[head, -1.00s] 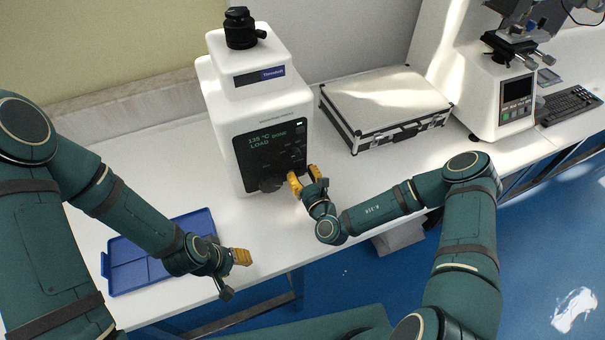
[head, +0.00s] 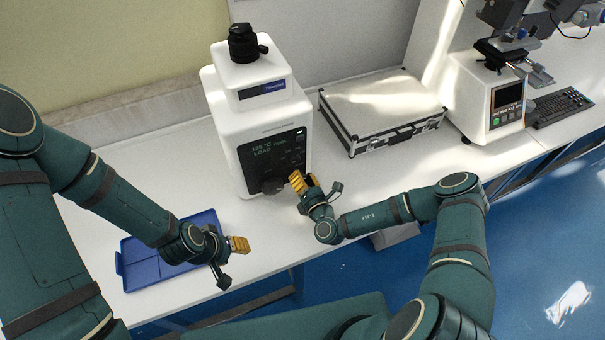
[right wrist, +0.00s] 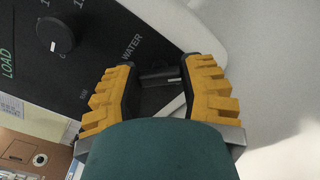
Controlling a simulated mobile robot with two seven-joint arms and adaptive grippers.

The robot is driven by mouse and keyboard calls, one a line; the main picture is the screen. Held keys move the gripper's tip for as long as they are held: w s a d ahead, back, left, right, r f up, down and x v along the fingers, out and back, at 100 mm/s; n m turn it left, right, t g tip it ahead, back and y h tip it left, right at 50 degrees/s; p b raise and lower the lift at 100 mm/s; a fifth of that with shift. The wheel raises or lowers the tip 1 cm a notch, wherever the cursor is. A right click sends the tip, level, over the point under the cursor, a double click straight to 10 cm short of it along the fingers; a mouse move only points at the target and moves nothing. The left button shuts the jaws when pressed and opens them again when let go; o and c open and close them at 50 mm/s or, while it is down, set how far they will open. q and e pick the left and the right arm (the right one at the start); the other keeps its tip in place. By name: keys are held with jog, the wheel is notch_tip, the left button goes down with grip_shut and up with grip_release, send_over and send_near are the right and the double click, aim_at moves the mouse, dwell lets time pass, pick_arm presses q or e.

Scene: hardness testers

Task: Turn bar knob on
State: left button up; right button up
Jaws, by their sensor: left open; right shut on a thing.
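The white tester (head: 225,125) stands on the bench with a black front panel showing green text. In the right wrist view, a black bar knob (right wrist: 158,76) sits low on this panel (right wrist: 95,85), near the word WATER. My right gripper (right wrist: 160,80) has its yellow fingers on either side of the bar knob and is shut on it. In the head view the right gripper (head: 297,182) is at the panel's lower right and hides the bar knob. My left gripper (head: 238,245) is open and empty above the bench's front, away from the tester.
A round dark knob (right wrist: 55,36) is on the same panel, beside the word LOAD. A blue tray (head: 137,273) lies under my left arm. A silver case (head: 380,105) stands right of the tester. Another instrument (head: 485,110) and a keyboard (head: 560,108) are further right.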

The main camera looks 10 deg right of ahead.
jog(key=m+p, duration=0.1)
jog(key=m, duration=0.3)
jog(key=shift+m, duration=0.4)
jog(key=shift+m+p, duration=0.35)
jog(key=shift+m, duration=1.85)
jog(key=o, duration=0.9)
jog(key=s, duration=0.4)
jog(key=s+d, duration=0.1)
jog(key=s, duration=0.2)
jog(key=s+d, duration=0.1)
jog(key=s, duration=0.3)
jog(key=shift+s+d, duration=0.15)
jog(key=shift+s, duration=0.2)
